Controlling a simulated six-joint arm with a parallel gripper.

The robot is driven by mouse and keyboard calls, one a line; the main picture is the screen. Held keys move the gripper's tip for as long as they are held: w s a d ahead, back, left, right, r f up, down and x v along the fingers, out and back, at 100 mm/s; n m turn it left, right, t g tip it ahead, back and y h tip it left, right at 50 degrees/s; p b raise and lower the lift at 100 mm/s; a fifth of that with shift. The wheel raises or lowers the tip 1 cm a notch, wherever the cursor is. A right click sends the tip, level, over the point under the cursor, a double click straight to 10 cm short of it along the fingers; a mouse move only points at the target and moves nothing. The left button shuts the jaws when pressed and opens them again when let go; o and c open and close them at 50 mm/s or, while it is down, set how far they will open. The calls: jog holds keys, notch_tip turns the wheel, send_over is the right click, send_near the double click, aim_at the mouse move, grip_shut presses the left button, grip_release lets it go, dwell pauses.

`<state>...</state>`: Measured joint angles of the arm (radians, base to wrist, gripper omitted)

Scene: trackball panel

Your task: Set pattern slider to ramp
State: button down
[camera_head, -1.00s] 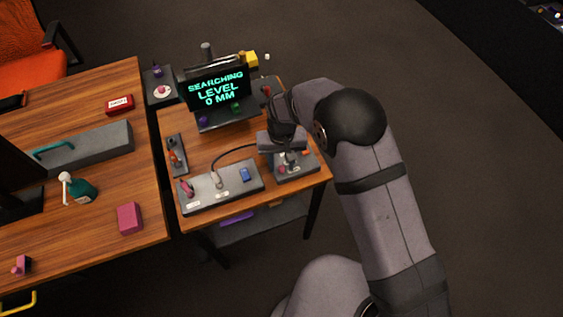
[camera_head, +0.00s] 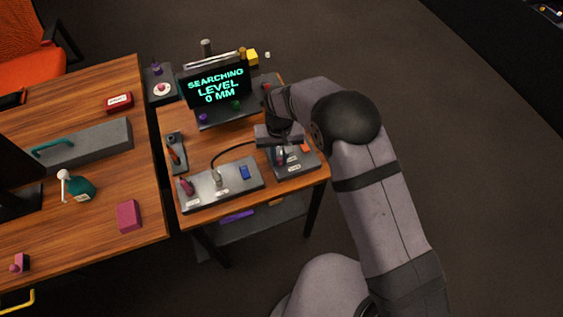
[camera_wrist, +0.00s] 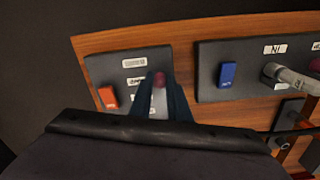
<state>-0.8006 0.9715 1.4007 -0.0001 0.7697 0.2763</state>
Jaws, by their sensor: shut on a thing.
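The pattern slider seems to be the pinkish-red knob (camera_wrist: 159,80) on a dark grey panel (camera_wrist: 108,66) with several small white labels in the wrist view. The labels are too blurred to read. My gripper (camera_wrist: 162,82) is shut on this knob, with a dark finger on each side. In the head view my gripper (camera_head: 280,155) is low over the same panel (camera_head: 300,168), at the right front of the wooden table. My wrist hides part of the panel there.
An orange button (camera_wrist: 108,97) is left of the knob in the wrist view. A second panel (camera_head: 205,193) with a blue switch (camera_head: 244,172) and a cable plug stands to the left. A screen (camera_head: 217,86) behind reads "SEARCHING LEVEL 0 MM".

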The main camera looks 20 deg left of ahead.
aim_at(279, 158)
jog(key=shift+w+a, duration=0.2)
jog(key=c, duration=1.7)
grip_release()
jog(key=shift+o, duration=0.2)
jog(key=shift+r, duration=0.1)
jog(key=shift+r+b, duration=1.05)
jog(key=shift+r, duration=2.55)
